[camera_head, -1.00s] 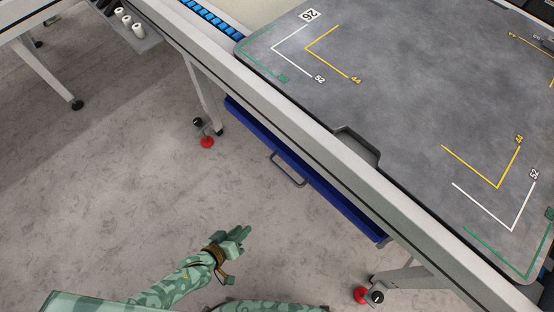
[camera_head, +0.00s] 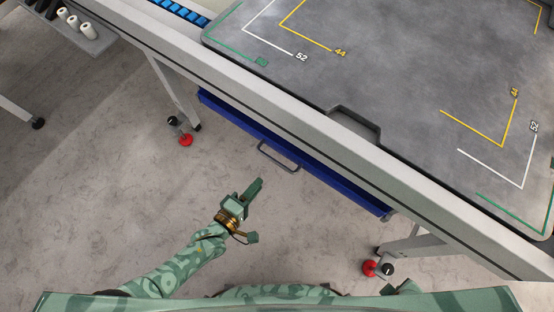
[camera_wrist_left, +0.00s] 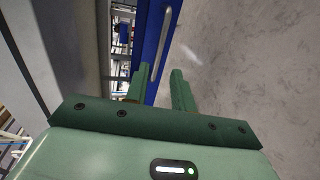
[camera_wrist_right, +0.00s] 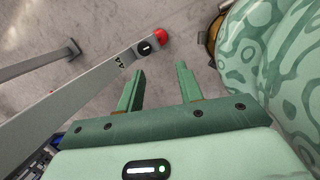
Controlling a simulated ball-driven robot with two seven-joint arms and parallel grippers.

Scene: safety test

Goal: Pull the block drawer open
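The blue block drawer (camera_head: 320,174) hangs under the table's front edge. Its grey bar handle (camera_head: 278,157) sticks out from the drawer front. In the left wrist view the blue drawer front (camera_wrist_left: 152,35) and the handle (camera_wrist_left: 162,45) lie ahead of the fingers. My left gripper (camera_head: 256,188) is in front of the handle, apart from it. Its fingers are parted and empty in the left wrist view (camera_wrist_left: 160,85). My right gripper (camera_wrist_right: 160,85) is open and empty in the right wrist view. In the head view it is not clearly visible.
The table (camera_head: 400,95) with a grey marked top stands above the drawer. Table legs with red-footed levellers (camera_head: 186,139) stand on either side, one near the front right (camera_head: 369,268). A side table with white rolls (camera_head: 75,22) is at upper left. The floor before the drawer is clear.

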